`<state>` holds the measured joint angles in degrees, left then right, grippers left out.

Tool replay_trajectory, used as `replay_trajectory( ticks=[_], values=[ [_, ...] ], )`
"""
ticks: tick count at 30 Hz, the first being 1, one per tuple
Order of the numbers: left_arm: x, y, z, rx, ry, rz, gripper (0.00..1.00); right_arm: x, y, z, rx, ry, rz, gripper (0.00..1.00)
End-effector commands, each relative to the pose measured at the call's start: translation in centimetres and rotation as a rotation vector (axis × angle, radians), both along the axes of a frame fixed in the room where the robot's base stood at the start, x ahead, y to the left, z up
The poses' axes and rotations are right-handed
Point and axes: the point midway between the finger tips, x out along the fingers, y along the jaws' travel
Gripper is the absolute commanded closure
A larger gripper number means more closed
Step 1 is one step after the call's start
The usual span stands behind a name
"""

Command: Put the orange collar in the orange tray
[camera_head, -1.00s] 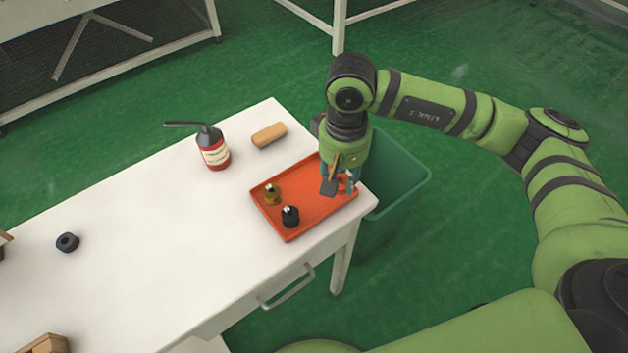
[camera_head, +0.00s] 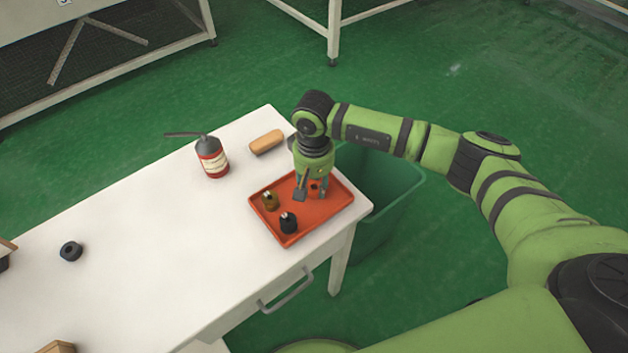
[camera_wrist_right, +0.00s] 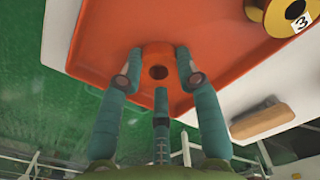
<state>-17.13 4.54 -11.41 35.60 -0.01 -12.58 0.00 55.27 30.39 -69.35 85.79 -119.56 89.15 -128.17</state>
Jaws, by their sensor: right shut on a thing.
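The orange collar (camera_wrist_right: 159,64) is between the fingers of my right gripper (camera_head: 311,192) in the right wrist view, with its dark hole facing the camera. The fingers are shut on its sides. The orange tray (camera_head: 334,197) lies on the table's right end, and the gripper points down over the inside of its far half. In the head view the fingers partly hide the collar. I cannot tell whether the collar touches the tray floor. My left gripper is not in view.
A brass-coloured piece (camera_head: 270,201) and a black piece (camera_head: 288,222) stand in the tray's left part. A black ring (camera_head: 70,251) lies at left. A green bin (camera_head: 395,195) stands beside the table.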

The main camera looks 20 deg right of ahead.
Motion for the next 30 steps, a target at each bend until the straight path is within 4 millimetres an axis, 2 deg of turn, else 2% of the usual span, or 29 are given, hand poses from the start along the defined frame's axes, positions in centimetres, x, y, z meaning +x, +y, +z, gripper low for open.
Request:
replay_trajectory(
  ticks=[7,8,9,18,22,23,26,30],
  values=[
    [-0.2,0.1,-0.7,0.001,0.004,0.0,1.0,0.0,0.0,-0.4,0.0,-0.001,-0.001,0.98],
    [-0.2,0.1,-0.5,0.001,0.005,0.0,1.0,0.0,0.0,-0.3,0.0,-0.001,-0.001,0.54],
    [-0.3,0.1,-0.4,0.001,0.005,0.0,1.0,0.0,0.0,-0.2,0.0,-0.001,-0.001,0.42],
    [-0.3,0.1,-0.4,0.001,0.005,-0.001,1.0,0.0,0.0,-0.2,0.0,0.0,-0.001,0.42],
    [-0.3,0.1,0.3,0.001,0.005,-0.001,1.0,0.0,0.0,0.4,0.0,0.0,-0.001,0.42],
    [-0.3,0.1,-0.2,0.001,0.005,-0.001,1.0,0.1,0.0,0.5,0.001,-0.003,-0.001,0.42],
    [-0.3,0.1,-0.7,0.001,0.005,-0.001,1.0,0.2,0.0,2.1,0.002,-0.006,0.0,0.42],
    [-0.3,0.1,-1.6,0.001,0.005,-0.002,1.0,0.2,0.0,5.2,0.001,-0.008,0.001,0.42]
  ],
)
